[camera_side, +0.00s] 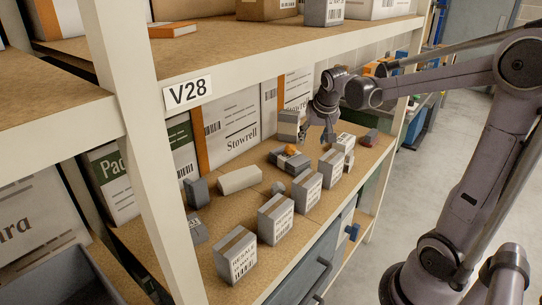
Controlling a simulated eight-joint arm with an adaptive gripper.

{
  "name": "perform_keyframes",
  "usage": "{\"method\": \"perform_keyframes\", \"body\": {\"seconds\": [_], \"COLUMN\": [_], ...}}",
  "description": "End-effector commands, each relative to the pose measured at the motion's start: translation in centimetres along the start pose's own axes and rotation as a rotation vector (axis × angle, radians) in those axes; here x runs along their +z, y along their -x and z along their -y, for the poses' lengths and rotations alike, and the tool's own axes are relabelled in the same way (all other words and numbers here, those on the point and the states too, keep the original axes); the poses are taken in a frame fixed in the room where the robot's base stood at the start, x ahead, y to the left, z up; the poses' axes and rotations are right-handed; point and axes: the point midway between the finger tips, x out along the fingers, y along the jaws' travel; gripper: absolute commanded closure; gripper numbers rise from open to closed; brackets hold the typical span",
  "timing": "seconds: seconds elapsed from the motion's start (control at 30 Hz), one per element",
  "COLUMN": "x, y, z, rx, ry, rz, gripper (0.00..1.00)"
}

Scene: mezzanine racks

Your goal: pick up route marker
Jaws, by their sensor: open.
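No object in the side view can be named for certain as the route marker. A small orange item (291,150) lies on a grey box (290,160) in the middle of the rack shelf (222,208). A small red item (371,137) lies near the right end of the same shelf. My gripper (318,138) points down over the back right part of the shelf, just right of the orange item. It is open, with nothing visible between its fingers. Whether its fingertips touch anything is too small to tell.
Several grey labelled boxes (275,218) stand along the shelf's front edge. A pale block (239,180) lies behind them. Tall white cartons (232,128) line the back. The upper shelf beam (270,64) runs above, and a white upright (135,110) stands left. Bare shelf shows around the pale block.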

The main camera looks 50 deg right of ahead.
Motion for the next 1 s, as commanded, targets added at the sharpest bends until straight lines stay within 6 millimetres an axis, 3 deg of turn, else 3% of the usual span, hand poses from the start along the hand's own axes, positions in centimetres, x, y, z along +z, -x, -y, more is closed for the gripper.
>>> {"method": "perform_keyframes", "body": {"seconds": [0.03, 0.2, 0.5, 0.63, 1.0], "x": [-1.6, -5.2, -8.1, -8.3, -7.8], "y": [-1.4, -5.6, -12.1, -13.3, -17.6], "z": [-1.5, -6.8, -16.0, -17.8, -19.3], "rx": [0.03, 0.125, 0.261, 0.285, 0.292], "ry": [-0.058, -0.241, -0.502, -0.551, -0.562], "rz": [0.007, 0.031, 0.056, 0.06, 0.061], "gripper": [0.5, 0.5, 0.5, 0.5, 0.5]}}
